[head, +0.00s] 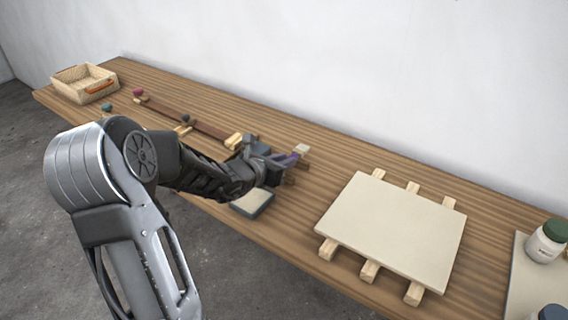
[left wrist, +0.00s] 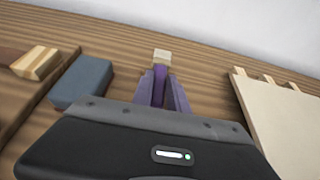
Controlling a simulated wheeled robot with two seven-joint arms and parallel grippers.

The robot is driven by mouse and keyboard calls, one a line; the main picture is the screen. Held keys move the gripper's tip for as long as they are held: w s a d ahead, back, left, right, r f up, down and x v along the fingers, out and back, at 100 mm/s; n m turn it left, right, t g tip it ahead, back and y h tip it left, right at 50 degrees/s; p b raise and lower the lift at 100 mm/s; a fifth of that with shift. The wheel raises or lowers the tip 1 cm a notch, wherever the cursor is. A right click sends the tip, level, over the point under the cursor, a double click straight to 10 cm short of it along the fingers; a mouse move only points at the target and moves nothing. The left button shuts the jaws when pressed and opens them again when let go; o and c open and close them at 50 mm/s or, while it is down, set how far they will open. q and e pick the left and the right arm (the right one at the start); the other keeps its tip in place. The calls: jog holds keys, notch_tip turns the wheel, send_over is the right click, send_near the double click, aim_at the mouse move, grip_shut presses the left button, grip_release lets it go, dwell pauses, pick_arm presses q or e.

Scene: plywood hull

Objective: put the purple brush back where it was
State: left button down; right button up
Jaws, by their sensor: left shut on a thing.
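The purple brush (head: 291,160) is between the fingers of my left gripper (head: 284,168), over the middle of the table. In the left wrist view the purple brush (left wrist: 159,86) shows between the two fingers (left wrist: 162,92), with a pale, blocky end (left wrist: 162,56) pointing away from me. The gripper is shut on it. Whether the brush touches the table I cannot tell. A long brown strip with pale wooden end blocks (head: 190,122) lies to the left of the gripper. My right gripper is not in view.
A blue-grey block (left wrist: 82,82) stands just left of the gripper. A shallow grey tray with a cream top (head: 253,203) sits below it. A cream panel on wooden battens (head: 392,228) lies to the right. A wooden basket (head: 85,82) and a green-lidded jar (head: 546,242) stand at opposite ends.

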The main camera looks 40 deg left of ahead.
pick_arm(q)
jog(key=shift+f, duration=0.3)
jog(key=shift+r, duration=0.1)
jog(key=shift+f+b, duration=0.7)
jog(key=shift+b, duration=0.1)
jog(key=c, duration=1.3)
grip_release()
jog(key=shift+r, duration=0.15)
